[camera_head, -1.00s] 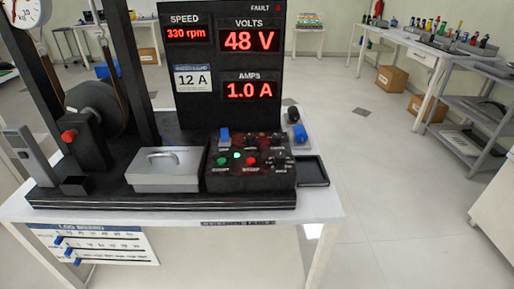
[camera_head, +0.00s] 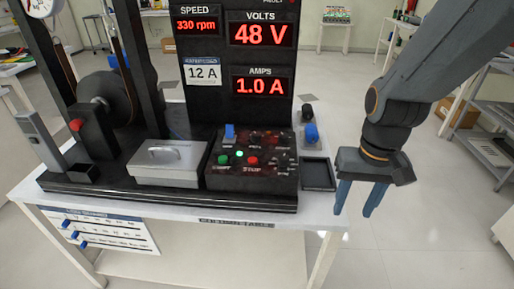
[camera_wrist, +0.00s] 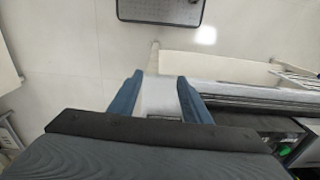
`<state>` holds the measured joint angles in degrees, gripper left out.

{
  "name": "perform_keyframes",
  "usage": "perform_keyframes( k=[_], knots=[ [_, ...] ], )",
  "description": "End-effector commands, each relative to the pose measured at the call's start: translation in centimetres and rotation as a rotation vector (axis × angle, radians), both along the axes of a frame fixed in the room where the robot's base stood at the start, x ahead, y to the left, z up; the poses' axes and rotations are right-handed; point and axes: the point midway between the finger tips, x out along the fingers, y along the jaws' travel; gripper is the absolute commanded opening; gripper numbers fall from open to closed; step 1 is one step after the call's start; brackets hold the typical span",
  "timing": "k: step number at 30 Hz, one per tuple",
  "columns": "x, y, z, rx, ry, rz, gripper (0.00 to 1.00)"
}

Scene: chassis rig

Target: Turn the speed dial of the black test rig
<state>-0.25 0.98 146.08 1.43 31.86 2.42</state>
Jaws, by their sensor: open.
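The black test rig (camera_head: 110,192) stands on a white table in the head view. Its control box (camera_head: 252,178) sits at the right front, with a lit green button, a red button, a blue switch and small dark knobs. Which knob is the speed dial is too small to tell; a dark knob (camera_head: 283,160) shows at the box's right side. The display panel reads SPEED 330 rpm (camera_head: 196,25), 48 V and 1.0 A. My gripper (camera_head: 357,212) is open and empty, to the right of the control box, pointing down beyond the table's right edge. In the wrist view its blue fingers (camera_wrist: 158,98) are apart.
A grey lidded box (camera_head: 168,163) stands left of the control box. A black tray (camera_head: 318,174) and a blue-ended cylinder (camera_head: 311,133) lie to its right. A log board (camera_head: 100,232) hangs on the table front.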

Motion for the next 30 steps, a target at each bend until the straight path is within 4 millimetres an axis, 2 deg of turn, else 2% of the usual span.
perform_keyframes(
  k=[5, 12, 18, 24, 30],
  knots=[
    [2.6, 2.0, 2.2, 0.074, 0.012, -0.363, 0.44],
    [8.3, 7.1, 6.2, 0.242, 0.106, -1.110, 0.44],
    [12.1, 10.0, 8.6, 0.338, 0.221, -1.568, 0.44],
    [13.7, 11.2, 9.2, 0.373, 0.283, -1.754, 0.44],
    [13.9, 12.1, 6.9, 0.370, 0.289, -1.769, 0.44]
  ],
)
